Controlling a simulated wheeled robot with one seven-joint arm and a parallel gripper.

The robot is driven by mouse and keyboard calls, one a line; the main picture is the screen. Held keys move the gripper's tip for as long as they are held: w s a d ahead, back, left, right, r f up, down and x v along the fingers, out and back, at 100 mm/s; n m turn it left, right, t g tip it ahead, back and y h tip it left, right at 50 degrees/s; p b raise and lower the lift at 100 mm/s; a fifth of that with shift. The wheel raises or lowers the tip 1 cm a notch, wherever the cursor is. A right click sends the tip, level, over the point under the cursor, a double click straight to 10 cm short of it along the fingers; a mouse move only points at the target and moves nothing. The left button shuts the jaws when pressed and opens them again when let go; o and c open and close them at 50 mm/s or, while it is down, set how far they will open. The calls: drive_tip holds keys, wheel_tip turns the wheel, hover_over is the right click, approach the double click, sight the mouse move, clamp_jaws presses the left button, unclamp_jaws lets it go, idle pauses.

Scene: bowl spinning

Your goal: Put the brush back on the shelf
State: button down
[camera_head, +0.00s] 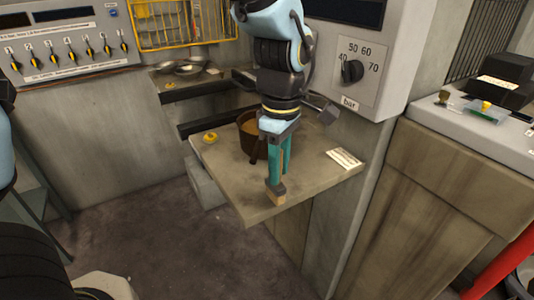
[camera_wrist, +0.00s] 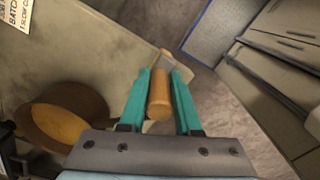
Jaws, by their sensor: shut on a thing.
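The brush (camera_wrist: 159,97) has a round wooden handle and a grey band towards its far end. My gripper (camera_wrist: 161,74) is shut on it, with one teal finger on each side of the handle. In the head view, my gripper (camera_head: 278,178) points down over the front corner of a pale stone shelf (camera_head: 232,187). The brush's lower end (camera_head: 277,194) shows below the fingers, at the slab's front edge. I cannot tell whether it touches the slab. The shelf also shows in the wrist view (camera_wrist: 90,45).
A brown bowl (camera_head: 246,142) stands on the slab behind my gripper; it also shows in the wrist view (camera_wrist: 64,115). A small yellow thing (camera_head: 210,137) and a printed card (camera_head: 345,158) lie on the slab. A grey dial panel (camera_head: 378,58) rises behind. Floor is open in front.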

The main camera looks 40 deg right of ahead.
drive_tip(key=shift+w+d+f+p, duration=0.1)
drive_tip(key=shift+w+f+p, duration=0.2)
drive_tip(key=shift+w, duration=0.45)
drive_tip(key=shift+w+a+f+p, duration=0.1)
drive_tip(key=shift+w+f+p, duration=0.2)
drive_tip(key=shift+w, duration=0.5)
drive_tip(key=shift+w+d+f+p, duration=0.15)
drive_tip(key=shift+w+p, duration=0.25)
drive_tip(key=shift+w, duration=0.35)
drive_tip(key=shift+f, duration=0.1)
drive_tip(key=c, duration=0.6)
unclamp_jaws()
wheel_tip(320, 180, up, 12)
drive_tip(key=b, duration=0.2)
drive_tip(key=shift+b, duration=0.35)
